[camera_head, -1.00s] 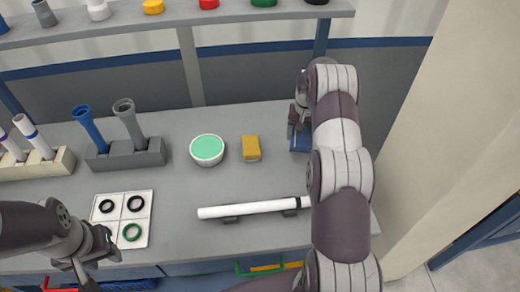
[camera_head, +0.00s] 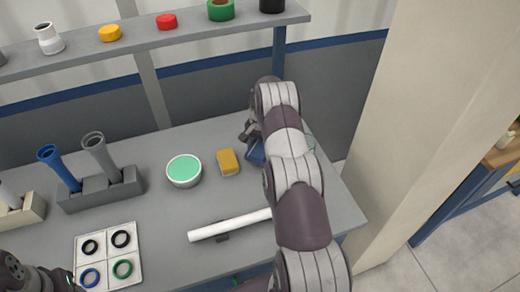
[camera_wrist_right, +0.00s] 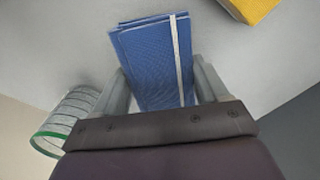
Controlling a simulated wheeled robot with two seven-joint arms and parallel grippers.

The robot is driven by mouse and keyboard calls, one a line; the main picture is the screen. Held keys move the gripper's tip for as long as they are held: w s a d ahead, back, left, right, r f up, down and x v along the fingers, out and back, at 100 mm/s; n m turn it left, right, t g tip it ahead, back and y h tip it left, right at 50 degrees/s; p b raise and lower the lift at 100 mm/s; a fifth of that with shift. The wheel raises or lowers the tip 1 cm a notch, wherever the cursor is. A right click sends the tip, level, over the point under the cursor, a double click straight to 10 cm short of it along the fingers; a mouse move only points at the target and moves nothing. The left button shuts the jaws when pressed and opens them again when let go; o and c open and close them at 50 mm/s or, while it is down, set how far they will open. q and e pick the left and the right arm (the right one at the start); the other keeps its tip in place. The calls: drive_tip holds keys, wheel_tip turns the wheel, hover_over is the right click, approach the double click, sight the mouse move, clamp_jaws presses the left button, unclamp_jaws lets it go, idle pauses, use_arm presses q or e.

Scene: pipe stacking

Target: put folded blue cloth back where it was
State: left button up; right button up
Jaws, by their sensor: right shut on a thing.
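The folded blue cloth (camera_wrist_right: 152,55) is between the fingers of my right gripper (camera_wrist_right: 165,85) in the right wrist view, with a pale stripe along one side. In the head view the cloth (camera_head: 256,152) shows partly beside my right arm, near the back right of the table, right of the yellow block. My right gripper (camera_head: 250,135) is shut on it; whether the cloth touches the table is hard to tell. My left arm shows at the lower left corner of the head view, and its fingers are out of the frame.
A yellow block (camera_head: 228,162) and a bowl with green contents (camera_head: 184,170) stand left of the cloth. A white pipe (camera_head: 230,225) lies in front on supports. A ring board (camera_head: 108,256) and a grey pipe holder (camera_head: 100,190) are at left. A shelf (camera_head: 150,40) runs above.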

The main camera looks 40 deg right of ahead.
wheel_tip(320, 180, down, 2)
drive_tip(key=shift+f, duration=0.25)
use_arm(q)
drive_tip(key=shift+r, duration=0.25)
use_arm(e)
drive_tip(key=shift+f, duration=0.1)
